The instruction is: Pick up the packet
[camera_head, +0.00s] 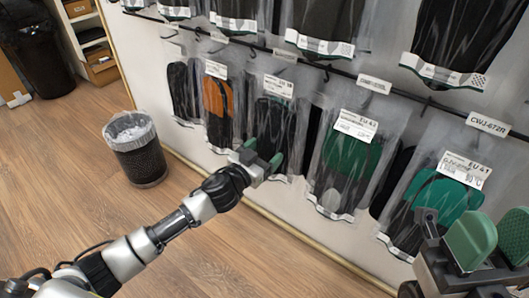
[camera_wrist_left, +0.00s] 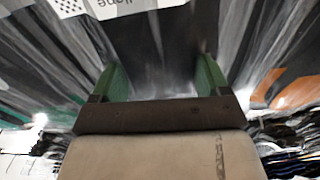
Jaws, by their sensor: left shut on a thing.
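The packet (camera_head: 272,118) is a clear bag with a white label and dark insoles, hanging from a wall rail. My left gripper (camera_head: 264,153) is at the lower part of this packet, its green fingers on either side, shut on it. In the left wrist view, the dark, shiny packet (camera_wrist_left: 158,65) fills the space between the green fingers (camera_wrist_left: 160,80), and part of its white label shows at the top. My right gripper (camera_head: 490,240) is at the lower right, its green pads apart with nothing seen between them.
Other packets hang alongside: an orange one (camera_head: 217,105) to the left, green ones (camera_head: 350,160) to the right. A mesh bin (camera_head: 138,160) stands on the wooden floor, which is otherwise clear nearby.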

